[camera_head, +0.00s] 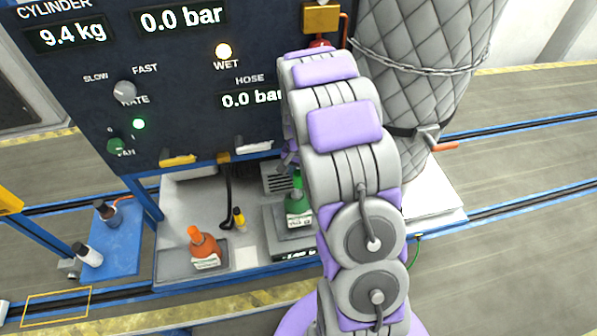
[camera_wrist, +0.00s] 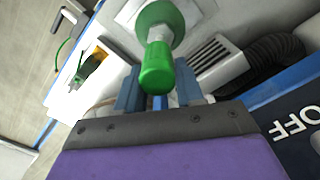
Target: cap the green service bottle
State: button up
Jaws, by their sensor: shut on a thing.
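The green service bottle (camera_head: 298,208) stands upright on a small scale in the tray, with a pale label on its front. My gripper (camera_head: 289,160) is right above it, mostly hidden behind my arm. In the wrist view my gripper's blue fingers (camera_wrist: 158,88) are shut on a green cap (camera_wrist: 157,66). The cap is in line with the round green shoulder of the bottle (camera_wrist: 164,20). I cannot tell whether the cap is seated on the neck or just above it.
A blue side shelf (camera_head: 122,240) holds two more bottles. The control panel (camera_head: 190,110) rises behind, and a quilted cylinder (camera_head: 415,60) stands at right.

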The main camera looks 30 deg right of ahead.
aim_at(298, 182)
jog(key=shift+a+f, duration=0.45)
jog(key=shift+f, duration=0.1)
jog(key=shift+f, duration=0.1)
jog(key=shift+d+f+b, duration=0.3)
jog(key=shift+a+f, duration=0.15)
jog(key=shift+f, duration=0.3)
jog(key=shift+f+b, duration=0.3)
jog(key=shift+f, duration=0.35)
jog(key=o, duration=1.1)
